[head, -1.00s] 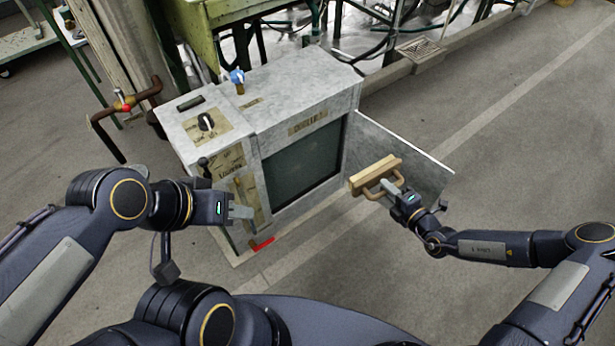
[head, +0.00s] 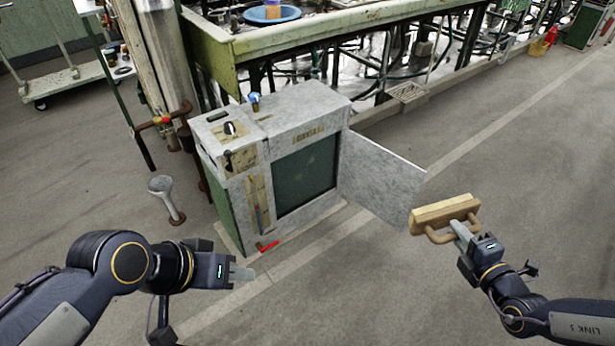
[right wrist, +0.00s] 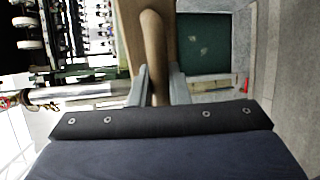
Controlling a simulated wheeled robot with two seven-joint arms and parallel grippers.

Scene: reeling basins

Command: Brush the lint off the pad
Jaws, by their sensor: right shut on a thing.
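The pad is a dark green panel (head: 306,174) in the open front of a grey cabinet. It also shows in the right wrist view (right wrist: 203,42), with a few small pale specks on it. My right gripper (head: 461,231) is shut on the handle of a wooden brush (head: 443,211). The brush is in the air, right of the cabinet and apart from the pad. Its handle (right wrist: 153,45) lies between the fingers in the right wrist view. My left gripper (head: 243,273) is in front of the cabinet at lower left, with nothing visible in it; its finger gap is unclear.
The cabinet (head: 300,110) has its door (head: 382,175) swung open to the right, between pad and brush. A red-tipped lever (head: 267,247) is low at its front. A metal post (head: 165,197) and pipe stand left. Floor in front is clear.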

